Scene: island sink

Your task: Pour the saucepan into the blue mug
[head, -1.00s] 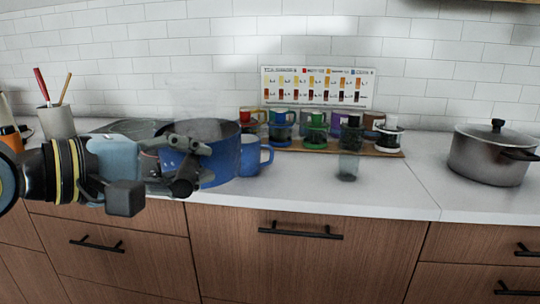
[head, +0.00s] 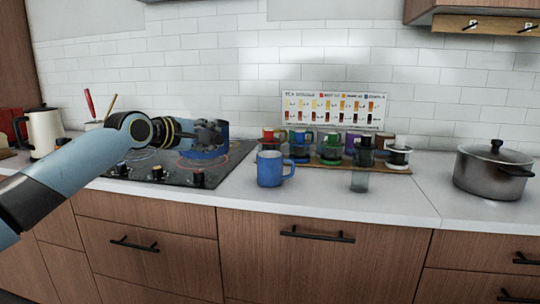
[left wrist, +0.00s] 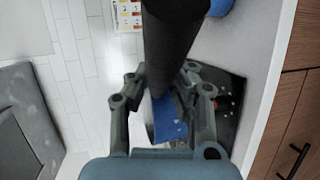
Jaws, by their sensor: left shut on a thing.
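The blue saucepan (head: 208,153) is upright at the back right of the black hob, partly hidden by my gripper; I cannot tell whether it rests on the hob or is just above it. My left gripper (head: 212,130) is shut on its dark handle, which fills the middle of the left wrist view (left wrist: 172,50). A piece of the blue pan shows between the fingers there (left wrist: 168,118). The blue mug (head: 270,170) stands upright on the white counter, right of the hob and apart from the pan; its inside cannot be seen. My right gripper is not in view.
The black hob (head: 140,172) has knobs along its front. Right of the mug stand a glass (head: 360,180) and a wooden board (head: 400,165) with several mugs and jars. A grey lidded pot (head: 490,175) is far right, a kettle (head: 43,132) far left. Counter between glass and pot is clear.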

